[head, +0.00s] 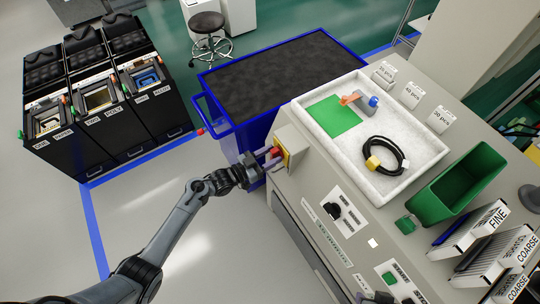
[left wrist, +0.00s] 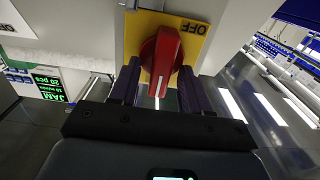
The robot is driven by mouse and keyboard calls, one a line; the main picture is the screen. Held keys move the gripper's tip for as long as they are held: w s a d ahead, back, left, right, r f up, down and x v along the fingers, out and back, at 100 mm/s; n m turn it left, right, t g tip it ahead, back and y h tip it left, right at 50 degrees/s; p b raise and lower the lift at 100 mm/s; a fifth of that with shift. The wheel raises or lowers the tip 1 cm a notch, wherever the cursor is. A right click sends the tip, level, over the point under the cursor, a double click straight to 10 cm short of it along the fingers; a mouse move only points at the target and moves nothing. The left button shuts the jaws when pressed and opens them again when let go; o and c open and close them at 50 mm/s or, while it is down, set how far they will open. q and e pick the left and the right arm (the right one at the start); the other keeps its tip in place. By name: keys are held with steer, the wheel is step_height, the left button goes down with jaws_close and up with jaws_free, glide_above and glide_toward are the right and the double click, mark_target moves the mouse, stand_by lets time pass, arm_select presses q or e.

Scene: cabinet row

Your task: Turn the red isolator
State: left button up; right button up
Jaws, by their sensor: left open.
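The red isolator (left wrist: 162,58) is a red rotary knob with a white line on its grip, on a yellow plate (left wrist: 190,30) marked OFF. In the head view the red isolator (head: 275,151) sits on the near left corner of the grey cabinet. My left gripper (left wrist: 160,90) is open, with one dark finger on each side of the knob's grip. I cannot tell whether the fingers touch it. In the head view my left gripper (head: 266,162) reaches the knob from the left and partly hides it. My right gripper is not in view.
A white tray (head: 419,160) with a green card and a black cable lies on the cabinet top (head: 300,185). A green bin (head: 458,188) stands right of it. A blue cart (head: 231,125) is close behind my gripper. Open floor (head: 150,215) lies to the left.

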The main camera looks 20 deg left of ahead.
arm_select(q)
jaws_close()
steer(key=shift+n, duration=0.3)
steer(key=shift+w+a+f+n+p, duration=0.15)
steer(key=shift+n+p, duration=0.75)
steer(key=shift+n, duration=1.95)
steer(key=shift+w+a+f+n+p, duration=0.2)
steer(key=shift+n+p, duration=0.65)
steer(key=shift+n, duration=2.05)
steer(key=shift+s+a+f+n+p, duration=0.2)
steer(key=shift+n+p, duration=0.7)
steer(key=shift+n, duration=1.95)
steer(key=shift+w+d+f, duration=0.1)
